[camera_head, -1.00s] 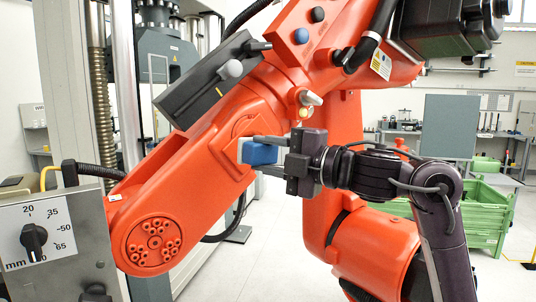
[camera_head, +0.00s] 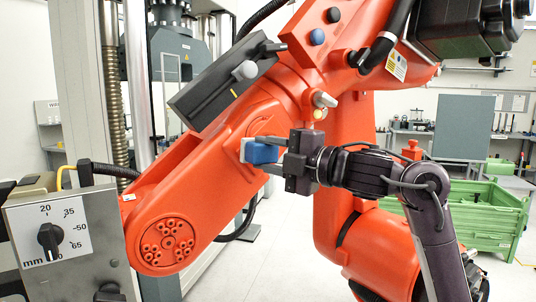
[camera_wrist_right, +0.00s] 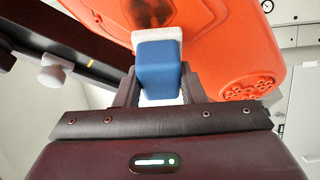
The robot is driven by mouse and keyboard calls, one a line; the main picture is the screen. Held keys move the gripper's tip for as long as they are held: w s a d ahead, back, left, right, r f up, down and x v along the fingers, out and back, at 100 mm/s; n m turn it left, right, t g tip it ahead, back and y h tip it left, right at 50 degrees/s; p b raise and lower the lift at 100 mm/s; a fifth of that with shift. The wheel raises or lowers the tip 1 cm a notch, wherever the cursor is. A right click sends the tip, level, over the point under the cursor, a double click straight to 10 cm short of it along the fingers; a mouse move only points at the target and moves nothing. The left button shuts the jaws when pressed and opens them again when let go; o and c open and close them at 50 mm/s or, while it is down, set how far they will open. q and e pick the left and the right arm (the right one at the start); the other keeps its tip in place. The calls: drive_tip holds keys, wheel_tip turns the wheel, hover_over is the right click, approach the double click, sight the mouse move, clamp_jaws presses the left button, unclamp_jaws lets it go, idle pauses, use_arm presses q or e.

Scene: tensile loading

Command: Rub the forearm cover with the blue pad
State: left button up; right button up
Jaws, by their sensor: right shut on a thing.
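The forearm cover (camera_head: 240,130) is a raised orange panel on the big orange arm. It also shows in the wrist view (camera_wrist_right: 105,12), with a dark smudge (camera_wrist_right: 155,12) on it. My right gripper (camera_head: 268,150) is shut on the blue pad (camera_head: 261,152), a blue block with a white face towards the cover. In the wrist view the blue pad (camera_wrist_right: 158,65) sits between the fingers, its white end just below the smudge. The white face is at the cover; whether it presses on it I cannot tell. My left gripper is not in view.
A dark grey box with a knob (camera_head: 222,82) is on the orange arm above the cover. A panel with a dial (camera_head: 50,238) stands at the lower left. A green crate (camera_head: 485,215) stands at the right. Open floor shows below the forearm.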

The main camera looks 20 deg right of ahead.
drive_tip(key=shift+w+a+p, duration=0.25)
drive_tip(key=shift+w+p, duration=0.05)
drive_tip(key=shift+w, duration=0.6)
drive_tip(key=shift+d, duration=0.1)
drive_tip(key=w+d+p, duration=0.1)
drive_tip(key=w+d, duration=0.1)
drive_tip(key=d, duration=0.5)
idle(0.6)
drive_tip(key=shift+s+a, duration=0.35)
drive_tip(key=shift+a, duration=0.9)
drive_tip(key=shift+s+a, duration=0.35)
drive_tip(key=shift+a, duration=0.85)
drive_tip(key=shift+s+a, duration=0.35)
drive_tip(key=shift+a, duration=0.9)
